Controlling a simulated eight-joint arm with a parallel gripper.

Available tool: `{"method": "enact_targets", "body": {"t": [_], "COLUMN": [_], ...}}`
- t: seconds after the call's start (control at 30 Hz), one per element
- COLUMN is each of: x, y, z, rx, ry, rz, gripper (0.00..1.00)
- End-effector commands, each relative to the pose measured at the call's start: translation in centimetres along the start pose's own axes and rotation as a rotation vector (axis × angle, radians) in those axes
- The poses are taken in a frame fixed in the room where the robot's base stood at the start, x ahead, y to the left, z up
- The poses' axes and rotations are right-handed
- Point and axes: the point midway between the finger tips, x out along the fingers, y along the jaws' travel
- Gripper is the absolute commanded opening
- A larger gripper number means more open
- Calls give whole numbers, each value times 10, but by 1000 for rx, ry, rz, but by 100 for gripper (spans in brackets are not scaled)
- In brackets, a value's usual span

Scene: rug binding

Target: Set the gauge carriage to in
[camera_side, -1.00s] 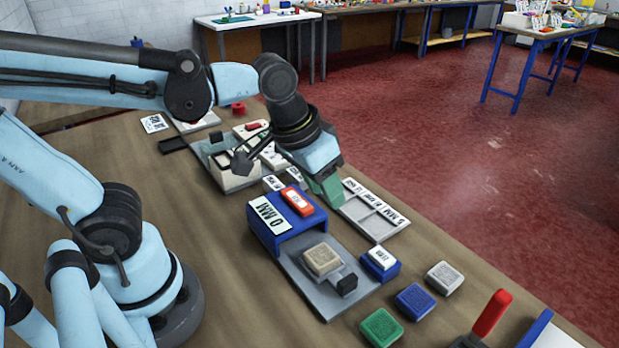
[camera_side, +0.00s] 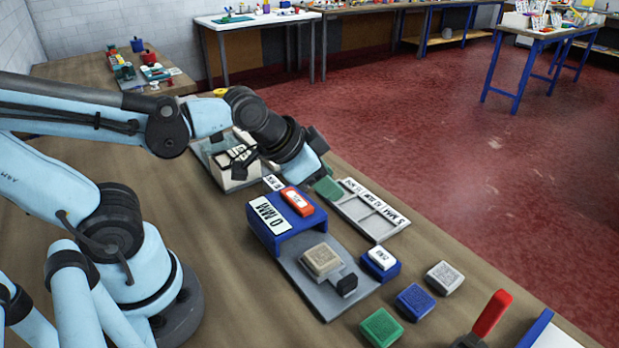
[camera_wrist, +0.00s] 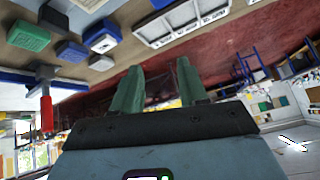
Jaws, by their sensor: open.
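A grey base plate (camera_side: 297,269) lies on the wooden table at the middle of the side view. A blue bridge-shaped housing (camera_side: 264,233) with a "0 MM" label and a red-and-white piece (camera_side: 297,201) on top stands over its far end. A tan block (camera_side: 321,259) and a small black knob (camera_side: 347,285) sit on the plate's near part, outside the housing. I cannot tell for sure which part is the gauge carriage. My gripper (camera_side: 327,186) is beyond the housing, near a tray, apart from these parts. In the wrist view its green fingers (camera_wrist: 158,82) are spread and empty.
A pale compartment tray (camera_side: 372,212) with labels lies right of the housing. Blue (camera_side: 415,301), green (camera_side: 381,327) and grey (camera_side: 444,278) blocks, a white-topped blue block (camera_side: 380,262) and a red-handled tool (camera_side: 491,313) stand nearer. Another fixture (camera_side: 232,170) is behind.

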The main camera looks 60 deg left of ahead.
Motion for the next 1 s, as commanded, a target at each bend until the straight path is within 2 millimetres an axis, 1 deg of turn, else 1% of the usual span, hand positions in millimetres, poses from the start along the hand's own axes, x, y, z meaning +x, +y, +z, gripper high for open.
{"method": "enact_targets", "body": {"t": [0.03, 0.3, 0.5, 0.77, 1.0], "x": [4, 25, 40, 56, 69], "y": [6, 37, 63, 98, 98], "z": [-5, -24, -36, -45, -34], "rx": [51, 335, 544, 800, 791], "ry": [11, 79, 137, 219, 215], "rz": [13, 64, 94, 122, 119], "gripper": [43, 43, 43, 43, 43]}}
